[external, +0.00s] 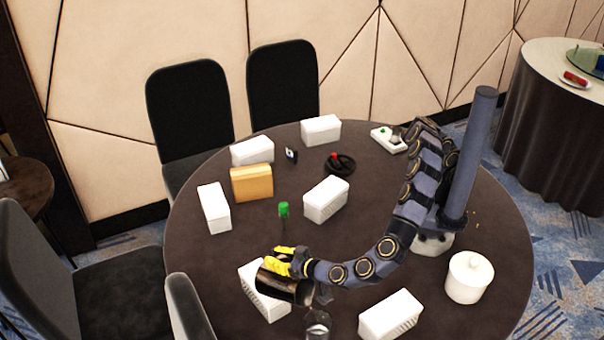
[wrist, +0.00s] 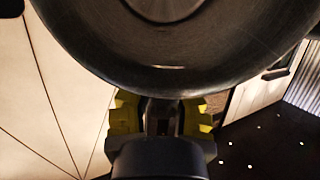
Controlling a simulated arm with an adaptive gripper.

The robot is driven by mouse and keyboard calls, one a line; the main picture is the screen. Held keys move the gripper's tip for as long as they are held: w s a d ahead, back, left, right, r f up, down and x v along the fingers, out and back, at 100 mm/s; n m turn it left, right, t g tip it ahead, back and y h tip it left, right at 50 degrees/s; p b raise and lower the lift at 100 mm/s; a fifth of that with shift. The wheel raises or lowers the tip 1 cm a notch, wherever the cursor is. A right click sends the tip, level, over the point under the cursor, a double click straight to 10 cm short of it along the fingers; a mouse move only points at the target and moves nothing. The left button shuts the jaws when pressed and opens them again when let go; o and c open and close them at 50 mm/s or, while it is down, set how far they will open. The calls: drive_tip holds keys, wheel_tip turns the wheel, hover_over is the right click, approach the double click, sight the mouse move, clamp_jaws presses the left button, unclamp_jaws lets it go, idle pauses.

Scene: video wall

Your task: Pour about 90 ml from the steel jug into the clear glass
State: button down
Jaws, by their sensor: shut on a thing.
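The steel jug (external: 286,287) is dark and shiny and hangs above the front of the table. It looks strongly tilted, with its right end close to the clear glass. My gripper (external: 285,261) has yellow fingers and is shut on the jug. In the wrist view the jug's rounded dark surface (wrist: 170,72) fills the top, and the yellow fingers of my gripper (wrist: 162,118) are below it. The clear glass (external: 318,326) stands at the bottom edge, partly cut off, below and right of the jug. I cannot make out any liquid stream or level.
A white box (external: 264,293) lies just behind the jug, and another white box (external: 391,316) is right of the glass. More boxes, a green-topped item (external: 284,210) and a black ring-shaped dish (external: 340,164) are farther back.

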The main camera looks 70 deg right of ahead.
drive_tip(key=shift+s+a+t, duration=0.3)
drive_tip(key=shift+s+t, duration=0.4)
drive_tip(key=shift+s, duration=0.05)
idle(1.1)
drive_tip(key=shift+f, duration=0.15)
idle(0.3)
drive_tip(key=w, duration=0.1)
drive_tip(key=w+d+g, duration=0.1)
drive_tip(key=w, duration=0.1)
drive_tip(key=shift+d+r+g, duration=0.2)
drive_tip(key=shift+r+g, duration=0.1)
drive_tip(key=shift+g, duration=0.1)
drive_tip(key=shift+w+f+g+y, duration=0.2)
drive_tip(key=shift+g+y, duration=0.1)
drive_tip(key=shift+g, duration=0.1)
drive_tip(key=shift+r, duration=0.1)
drive_tip(key=shift+w+d+g+y, duration=0.15)
drive_tip(key=shift+w+g+y, duration=0.3)
drive_tip(key=shift+g, duration=0.65)
drive_tip(key=shift+w+d+f, duration=0.1)
drive_tip(key=shift+w+f, duration=0.1)
drive_tip(key=shift+w, duration=0.05)
idle(0.5)
